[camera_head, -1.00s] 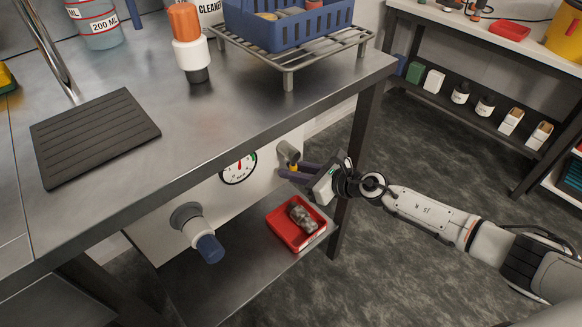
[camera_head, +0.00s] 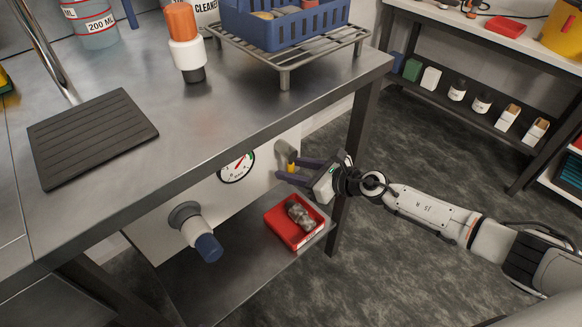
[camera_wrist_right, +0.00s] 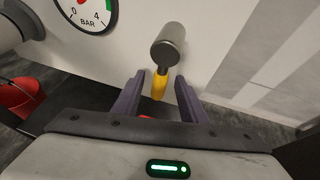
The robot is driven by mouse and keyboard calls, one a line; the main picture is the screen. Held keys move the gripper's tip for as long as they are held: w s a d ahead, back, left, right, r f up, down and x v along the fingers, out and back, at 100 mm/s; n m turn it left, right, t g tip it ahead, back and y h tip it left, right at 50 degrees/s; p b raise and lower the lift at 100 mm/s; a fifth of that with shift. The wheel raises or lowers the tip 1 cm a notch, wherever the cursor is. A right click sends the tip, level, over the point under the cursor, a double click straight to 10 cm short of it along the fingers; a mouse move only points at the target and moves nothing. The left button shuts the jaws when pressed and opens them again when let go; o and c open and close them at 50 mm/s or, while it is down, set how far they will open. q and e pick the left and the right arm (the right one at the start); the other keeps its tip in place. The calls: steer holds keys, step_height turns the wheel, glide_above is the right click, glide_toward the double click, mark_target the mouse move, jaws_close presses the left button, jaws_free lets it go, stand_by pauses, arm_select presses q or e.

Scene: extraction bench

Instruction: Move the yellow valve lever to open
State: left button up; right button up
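The yellow valve lever (camera_wrist_right: 159,87) hangs down from a grey cylindrical valve stub (camera_wrist_right: 168,45) on the white panel. In the head view the lever (camera_head: 291,166) is small and partly hidden, beside the pressure gauge. My right gripper (camera_head: 284,169) reaches in under the bench. Its purple fingers (camera_wrist_right: 160,88) are open, one on each side of the lever, with a gap visible on both sides in the right wrist view. My left gripper is not in view.
A pressure gauge (camera_head: 236,164) and a blue-tipped knob (camera_head: 208,246) are on the panel left of the lever. A red tray (camera_head: 286,236) holding a grey part sits on the lower shelf. A bench leg (camera_head: 358,150) stands close to my right wrist.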

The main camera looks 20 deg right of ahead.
arm_select(q)
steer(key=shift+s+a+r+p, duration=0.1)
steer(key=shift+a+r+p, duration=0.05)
steer(key=shift+p, duration=0.6)
arm_select(e)
steer(key=v, duration=0.9)
steer(key=shift+s+d+r, duration=0.15)
steer(key=shift+s+d, duration=0.05)
steer(key=shift+d, duration=0.05)
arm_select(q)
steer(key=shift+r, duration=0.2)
